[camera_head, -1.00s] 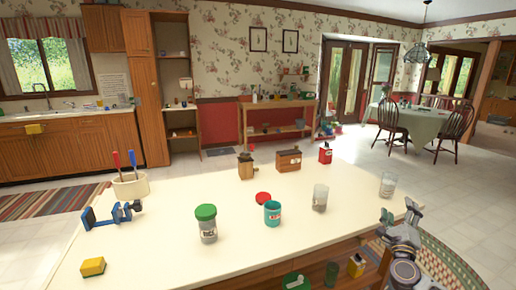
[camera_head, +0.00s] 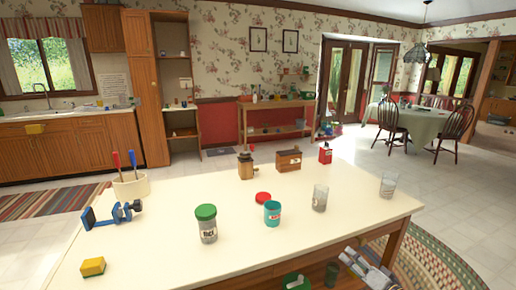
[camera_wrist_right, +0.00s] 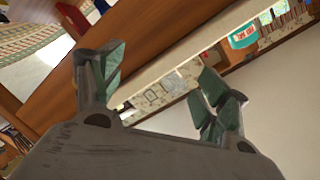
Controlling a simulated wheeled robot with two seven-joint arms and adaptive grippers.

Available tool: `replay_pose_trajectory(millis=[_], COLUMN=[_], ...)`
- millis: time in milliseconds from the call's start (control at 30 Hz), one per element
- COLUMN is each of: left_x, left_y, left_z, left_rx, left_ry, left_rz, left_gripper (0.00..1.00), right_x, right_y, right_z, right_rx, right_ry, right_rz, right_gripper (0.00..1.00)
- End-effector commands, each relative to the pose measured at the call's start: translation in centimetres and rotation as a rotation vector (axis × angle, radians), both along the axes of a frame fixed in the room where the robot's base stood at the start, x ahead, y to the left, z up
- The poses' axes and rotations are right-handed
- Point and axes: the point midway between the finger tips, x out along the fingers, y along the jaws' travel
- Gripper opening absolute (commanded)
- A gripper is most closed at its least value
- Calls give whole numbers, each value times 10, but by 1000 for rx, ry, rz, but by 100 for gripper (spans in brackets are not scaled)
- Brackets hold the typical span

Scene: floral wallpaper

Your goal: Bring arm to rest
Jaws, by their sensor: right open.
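My right gripper (camera_head: 347,256) is low at the bottom right of the head view, by the front edge of the white-topped table (camera_head: 330,225). It is below the level of the table top. In the right wrist view, its two fingers (camera_wrist_right: 158,85) stand wide apart with nothing between them. A brown wooden edge of furniture (camera_wrist_right: 150,50) runs behind the fingers there. My left gripper is not in view.
A lower shelf holds a green item (camera_head: 296,282).

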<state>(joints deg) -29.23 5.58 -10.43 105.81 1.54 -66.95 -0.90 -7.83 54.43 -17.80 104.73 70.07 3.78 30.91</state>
Motion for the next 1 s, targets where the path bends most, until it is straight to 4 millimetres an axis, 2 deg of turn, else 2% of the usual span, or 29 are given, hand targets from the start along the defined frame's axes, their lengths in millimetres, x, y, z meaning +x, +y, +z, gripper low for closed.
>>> replay_pose_trajectory(millis=[33,233,467,700,900,1000], left_x=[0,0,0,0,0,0], left_y=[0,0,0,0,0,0], left_z=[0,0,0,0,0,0], left_rx=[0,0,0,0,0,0], left_ry=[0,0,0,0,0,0], left_rz=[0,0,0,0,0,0], left_gripper=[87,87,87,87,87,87], right_x=[-8,-39,-82,-130,-172,-192], right_y=[2,-2,-24,-68,-115,-141], right_z=[-16,-74,-136,-188,-215,-223], right_rx=[-70,-357,-689,-1029,-1303,-1434], right_ry=[28,137,273,428,571,647], right_rz=[26,132,250,364,451,490], right_gripper=[75,75,75,75,75,75])
